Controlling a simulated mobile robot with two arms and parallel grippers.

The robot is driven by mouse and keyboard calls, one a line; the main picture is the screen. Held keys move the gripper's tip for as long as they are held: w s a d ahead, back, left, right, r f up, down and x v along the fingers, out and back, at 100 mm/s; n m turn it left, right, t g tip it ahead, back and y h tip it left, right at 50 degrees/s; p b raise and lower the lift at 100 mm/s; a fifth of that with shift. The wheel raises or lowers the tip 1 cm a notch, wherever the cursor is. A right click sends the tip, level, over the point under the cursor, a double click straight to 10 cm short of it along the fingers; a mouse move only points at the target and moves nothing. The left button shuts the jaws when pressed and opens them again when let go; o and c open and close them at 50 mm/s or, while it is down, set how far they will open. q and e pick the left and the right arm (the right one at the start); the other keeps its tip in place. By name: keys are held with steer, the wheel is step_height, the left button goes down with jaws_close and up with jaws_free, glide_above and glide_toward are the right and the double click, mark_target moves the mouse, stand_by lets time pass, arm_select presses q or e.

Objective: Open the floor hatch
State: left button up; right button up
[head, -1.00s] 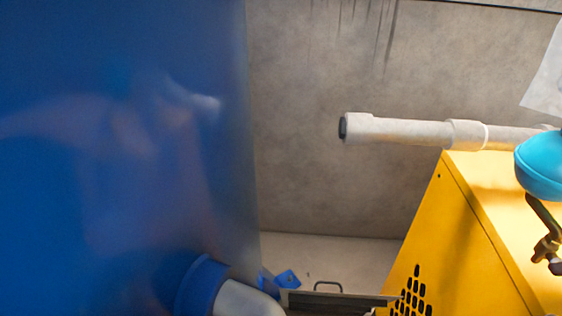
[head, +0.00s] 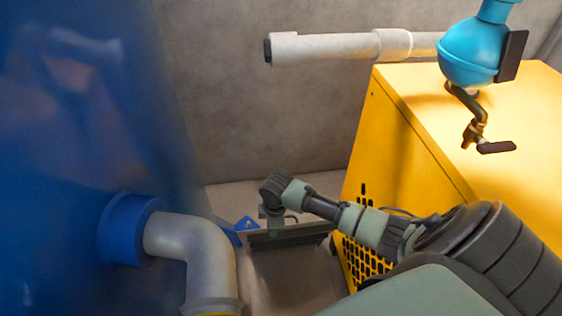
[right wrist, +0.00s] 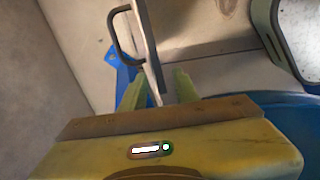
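The floor hatch lid (head: 300,237) stands tilted up from the floor in the head view, its upper edge towards me. Its dark bar handle shows behind that edge, clearer in the right wrist view (right wrist: 118,38). My right gripper (head: 274,232) is at the left end of the lid's upper edge, partly hidden by its own wrist. In the right wrist view its two green fingers (right wrist: 158,80) are apart, on either side of the lid's thin edge. I cannot tell whether either finger touches it. My left gripper is in neither view.
A big blue tank (head: 70,120) with a grey elbow pipe (head: 200,245) stands left of the hatch. A yellow cabinet (head: 400,150) stands close on the right, with a blue ball-shaped vessel (head: 470,52) above it. A concrete wall is behind.

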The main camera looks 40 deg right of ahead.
steer(key=w+d+r, duration=0.2)
steer(key=w+d, duration=0.2)
steer(key=d, duration=0.3)
steer(key=shift+n+h, duration=0.3)
steer(key=f, duration=0.2)
steer(key=f+b, duration=0.1)
steer(key=f, duration=0.2)
steer(key=w+f, duration=0.1)
steer(key=f, duration=0.1)
steer(key=shift+d+f+b, duration=0.2)
steer(key=shift+f+b, duration=0.2)
